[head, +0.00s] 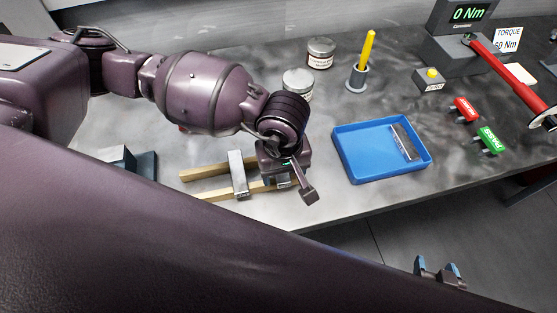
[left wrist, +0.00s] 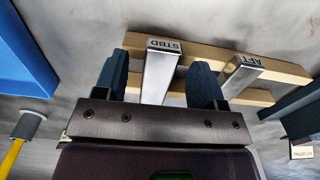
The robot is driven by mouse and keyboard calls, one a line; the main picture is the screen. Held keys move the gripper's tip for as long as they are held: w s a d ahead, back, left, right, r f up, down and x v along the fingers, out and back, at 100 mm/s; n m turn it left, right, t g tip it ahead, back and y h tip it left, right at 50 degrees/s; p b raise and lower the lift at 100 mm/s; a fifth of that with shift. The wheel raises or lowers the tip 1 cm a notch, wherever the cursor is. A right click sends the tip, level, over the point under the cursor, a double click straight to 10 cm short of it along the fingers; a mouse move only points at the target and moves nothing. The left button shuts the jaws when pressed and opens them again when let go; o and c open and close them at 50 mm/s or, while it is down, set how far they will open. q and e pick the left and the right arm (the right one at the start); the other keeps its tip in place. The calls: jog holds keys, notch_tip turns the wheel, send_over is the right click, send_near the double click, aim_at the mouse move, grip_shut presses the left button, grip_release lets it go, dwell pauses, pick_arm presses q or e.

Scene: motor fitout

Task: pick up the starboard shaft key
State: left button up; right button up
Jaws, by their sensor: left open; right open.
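The starboard shaft key (left wrist: 158,80) is a bright metal bar with "STBD" on its end. It lies across two wooden rails (left wrist: 212,54) in the left wrist view. My left gripper (left wrist: 158,76) is open, with one dark finger on each side of this key; I cannot tell whether they touch it. A similar bar marked "AFT" (left wrist: 240,75) lies beside it on the rails and also shows in the head view (head: 238,173). In the head view my left gripper (head: 284,180) hides the starboard key. My right gripper (head: 440,271) is open and empty, low at the right.
A blue tray (head: 352,170) holding a grey bar (head: 404,142) stands right of the rails. Behind are two tins (head: 320,53) and a yellow tool in a holder (head: 357,80). A torque tester (head: 462,45) with a red-handled wrench (head: 505,72) stands at the back right.

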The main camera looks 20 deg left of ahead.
pick_arm(q)
jog(key=shift+f, duration=0.35)
jog(key=shift+c, duration=0.3)
jog(key=c, duration=0.7)
grip_shut()
pick_arm(e)
jog(key=shift+s+f, duration=0.35)
jog(key=shift+s, duration=0.1)
pick_arm(q)
jog(key=shift+r, duration=0.1)
pick_arm(e)
jog(key=shift+w, duration=0.1)
